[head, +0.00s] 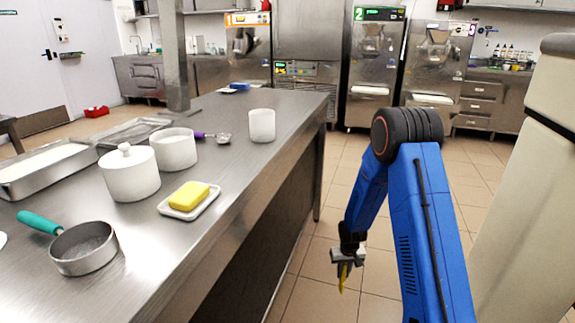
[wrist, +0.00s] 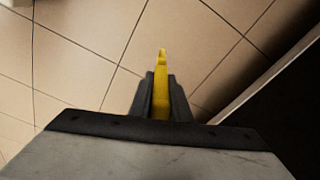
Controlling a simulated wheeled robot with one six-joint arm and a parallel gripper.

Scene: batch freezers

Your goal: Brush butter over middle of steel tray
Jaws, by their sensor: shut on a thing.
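My gripper (head: 346,263) hangs over the tiled floor, right of the steel table and apart from it. It is shut on a slim yellow tool (head: 343,282), which points down. The yellow tool (wrist: 161,80) also shows between the fingers in the wrist view; no bristles can be made out. A yellow block of butter (head: 189,195) lies on a small white dish (head: 205,208) near the table's right edge. A shallow steel tray (head: 135,131) lies further back on the left of the table and looks empty; white pots partly hide it.
The steel table (head: 250,165) also bears a deeper pan of white stuff (head: 45,170), a lidded white pot (head: 130,174), white cups (head: 262,125), a purple-handled scoop (head: 213,137) and a teal-handled sieve (head: 84,247). Freezers stand behind. A pale column (head: 530,190) is at right.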

